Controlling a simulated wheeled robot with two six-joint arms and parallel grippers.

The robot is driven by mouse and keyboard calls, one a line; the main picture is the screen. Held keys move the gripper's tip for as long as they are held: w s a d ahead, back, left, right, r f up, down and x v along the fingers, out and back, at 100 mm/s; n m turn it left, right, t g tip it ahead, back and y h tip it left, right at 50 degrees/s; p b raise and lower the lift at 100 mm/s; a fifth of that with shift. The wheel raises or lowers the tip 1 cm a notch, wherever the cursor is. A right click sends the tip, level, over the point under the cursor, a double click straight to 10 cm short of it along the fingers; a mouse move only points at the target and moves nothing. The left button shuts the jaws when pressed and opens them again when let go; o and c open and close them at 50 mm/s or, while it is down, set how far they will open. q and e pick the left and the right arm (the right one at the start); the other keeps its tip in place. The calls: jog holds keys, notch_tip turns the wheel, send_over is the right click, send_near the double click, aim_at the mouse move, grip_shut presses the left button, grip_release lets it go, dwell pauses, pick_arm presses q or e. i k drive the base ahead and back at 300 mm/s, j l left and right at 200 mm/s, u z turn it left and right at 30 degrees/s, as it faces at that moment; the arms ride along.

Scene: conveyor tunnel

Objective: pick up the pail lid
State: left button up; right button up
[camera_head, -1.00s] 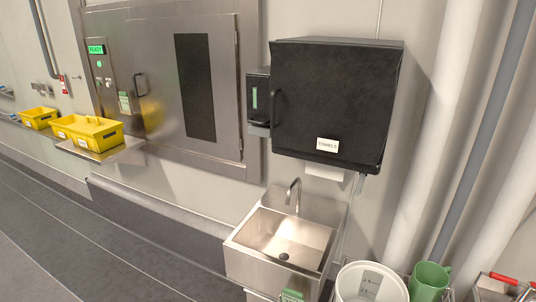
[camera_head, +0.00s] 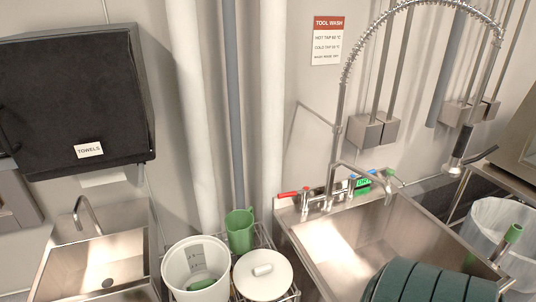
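The pail lid (camera_head: 255,283) is a round white disc with a short white cylindrical handle (camera_head: 262,270) on top. It lies flat on a wire rack at the bottom centre of the head view. A white pail (camera_head: 189,267) with dark markings inside stands just left of it, with a green item (camera_head: 201,284) inside. Neither of my grippers can be made out in the view, so their state does not show.
A green jug (camera_head: 239,231) stands behind the lid and pail on the rack. The large steel sink (camera_head: 335,254) with a tall spring hose is to the right, with a dark green ribbed object (camera_head: 431,284) at its front. A small sink (camera_head: 98,262) is to the left.

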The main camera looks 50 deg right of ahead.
aim_at(260, 274)
jog(key=z, duration=1.45)
